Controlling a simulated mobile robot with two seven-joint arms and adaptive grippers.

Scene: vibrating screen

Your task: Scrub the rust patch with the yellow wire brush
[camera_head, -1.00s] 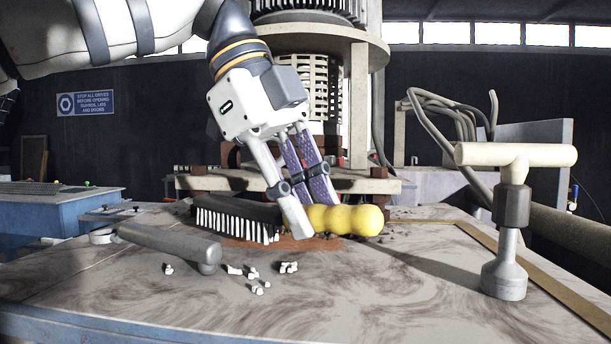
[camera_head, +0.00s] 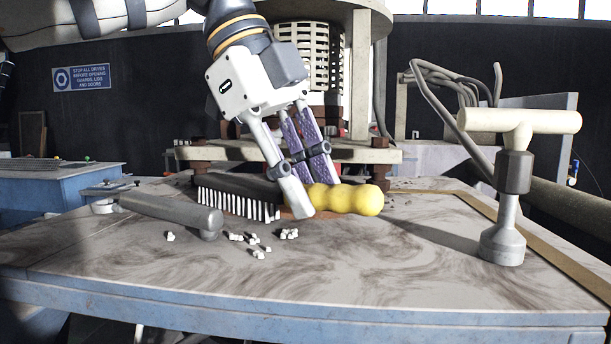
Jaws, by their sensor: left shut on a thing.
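The wire brush has a yellow handle (camera_head: 352,199) and a dark head (camera_head: 238,188) with a row of pale bristles facing down. It lies roughly level, head to the left, on or just above the table. My left gripper (camera_head: 309,200) comes down from above and is shut on the brush where the handle meets the head. The reddish-brown rust patch (camera_head: 290,214) shows only as a thin strip beneath the brush; the rest is hidden behind the head and my finger. My right gripper is out of view.
A grey-handled tool (camera_head: 168,213) lies left of the brush. Several small white bits (camera_head: 258,244) are scattered in front. A T-handled tool (camera_head: 513,185) stands upright at right. A round machine stands behind. The table's front (camera_head: 330,290) is clear.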

